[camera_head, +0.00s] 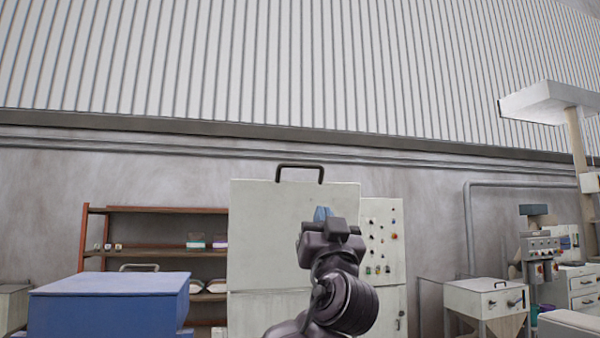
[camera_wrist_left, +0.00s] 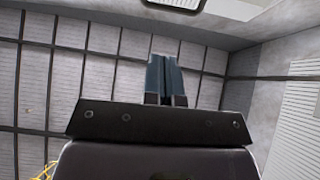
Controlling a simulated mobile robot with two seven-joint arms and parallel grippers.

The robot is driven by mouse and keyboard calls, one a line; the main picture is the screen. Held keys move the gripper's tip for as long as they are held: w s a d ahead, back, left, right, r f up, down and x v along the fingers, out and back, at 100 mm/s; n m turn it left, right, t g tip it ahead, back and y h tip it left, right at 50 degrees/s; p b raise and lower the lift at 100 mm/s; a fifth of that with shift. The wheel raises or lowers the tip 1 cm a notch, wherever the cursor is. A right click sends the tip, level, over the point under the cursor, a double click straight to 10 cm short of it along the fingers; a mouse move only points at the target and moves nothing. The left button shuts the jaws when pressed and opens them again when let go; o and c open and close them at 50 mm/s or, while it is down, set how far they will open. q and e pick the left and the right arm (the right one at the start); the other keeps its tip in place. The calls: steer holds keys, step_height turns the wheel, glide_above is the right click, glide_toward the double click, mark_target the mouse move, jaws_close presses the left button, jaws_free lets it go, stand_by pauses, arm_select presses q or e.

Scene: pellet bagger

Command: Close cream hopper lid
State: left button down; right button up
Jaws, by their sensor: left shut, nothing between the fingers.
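The cream hopper lid (camera_head: 262,235) stands upright, raised open, in the middle of the head view. A dark bar handle (camera_head: 299,167) sits on its top edge. My left gripper (camera_head: 322,213) points upward in front of the lid's right half, below the handle. Its blue fingers are shut with nothing between them; they also show in the left wrist view (camera_wrist_left: 163,75). Whether the fingers touch the lid cannot be told. My left arm hides the lower right part of the lid and what lies below it. My right gripper is not in view.
A control panel (camera_head: 382,240) with buttons stands right of the lid. A blue box-shaped lid (camera_head: 108,284) is at the lower left, before a brown shelf (camera_head: 155,210). A smaller cream hopper (camera_head: 486,298) stands at the right. The space above the lid is clear.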

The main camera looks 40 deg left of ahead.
mark_target(301, 167)
arm_select(q)
steer(key=w+a+r+n+p, duration=0.1)
steer(key=a+r, duration=0.1)
steer(key=r, duration=0.1)
steer(key=w+a+r+g+y+p, duration=0.1)
steer(key=a+r+p, duration=0.1)
steer(key=a+r, duration=0.1)
steer(key=w+a+r+n+y+p, duration=0.1)
steer(key=w+a+r, duration=0.1)
steer(key=r, duration=0.2)
steer(key=shift+w+a+r+n+g+p, duration=0.1)
steer(key=shift+a+r+n+g+p, duration=0.15)
steer(key=shift+r+n+g+p, duration=0.1)
steer(key=shift+w+a+f, duration=0.15)
steer(key=shift+w+a, duration=0.3)
steer(key=shift+a, duration=0.05)
steer(key=shift+w, duration=0.1)
